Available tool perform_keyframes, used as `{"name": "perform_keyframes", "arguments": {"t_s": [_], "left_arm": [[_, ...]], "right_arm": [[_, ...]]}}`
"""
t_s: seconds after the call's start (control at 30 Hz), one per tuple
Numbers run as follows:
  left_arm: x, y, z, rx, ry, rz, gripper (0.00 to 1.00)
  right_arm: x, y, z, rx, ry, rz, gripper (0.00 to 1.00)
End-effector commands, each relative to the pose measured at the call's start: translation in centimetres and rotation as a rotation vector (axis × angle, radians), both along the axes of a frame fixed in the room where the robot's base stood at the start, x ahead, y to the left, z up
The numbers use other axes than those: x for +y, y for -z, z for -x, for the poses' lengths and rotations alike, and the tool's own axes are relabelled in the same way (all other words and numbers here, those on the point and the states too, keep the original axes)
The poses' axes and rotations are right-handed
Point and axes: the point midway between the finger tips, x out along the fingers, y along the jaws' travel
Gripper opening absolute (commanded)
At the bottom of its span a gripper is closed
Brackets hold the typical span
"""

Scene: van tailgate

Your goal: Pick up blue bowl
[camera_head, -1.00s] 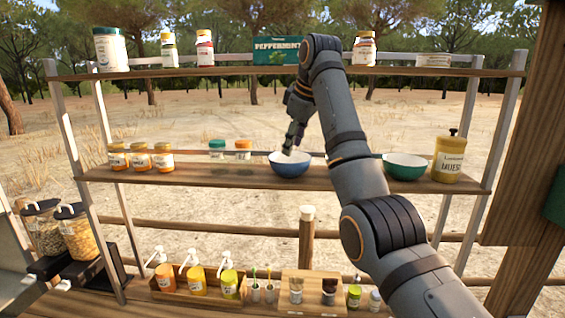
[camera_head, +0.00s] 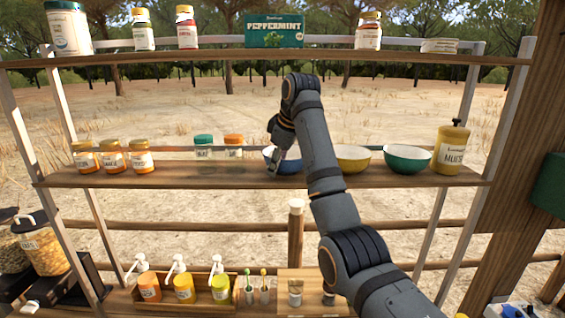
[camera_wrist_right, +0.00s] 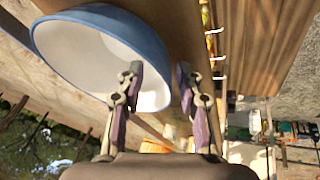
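The blue bowl (camera_head: 291,167), white inside, sits on the middle shelf and is partly hidden behind my right gripper (camera_head: 273,168). In the right wrist view the bowl (camera_wrist_right: 105,50) fills the upper left. My right gripper (camera_wrist_right: 158,80) is open there, with one finger over the bowl's white inside and the other outside its rim. The rim lies in the gap between the fingers; I cannot tell whether either finger touches it. My left gripper is not in view.
A yellow bowl (camera_head: 352,158) and a green bowl (camera_head: 408,158) stand right of the blue one, with a mustard bottle (camera_head: 451,148) beyond. Two jars (camera_head: 233,146) stand to its left. The upper shelf (camera_head: 220,57) runs above.

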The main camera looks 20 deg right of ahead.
Motion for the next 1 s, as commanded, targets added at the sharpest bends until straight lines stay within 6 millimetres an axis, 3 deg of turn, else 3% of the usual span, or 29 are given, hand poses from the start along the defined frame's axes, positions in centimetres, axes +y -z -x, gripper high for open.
{"name": "perform_keyframes", "arguments": {"t_s": [0.27,0.53,1.0], "left_arm": [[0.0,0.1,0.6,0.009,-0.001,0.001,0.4],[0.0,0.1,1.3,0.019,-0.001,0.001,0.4],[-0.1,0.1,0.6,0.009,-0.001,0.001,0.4]], "right_arm": [[0.0,0.4,-0.1,-0.002,-0.001,0.0,0.36],[0.0,0.4,-0.1,-0.002,-0.001,0.0,0.0],[0.0,0.2,-0.1,-0.001,0.0,-0.001,0.0]]}}
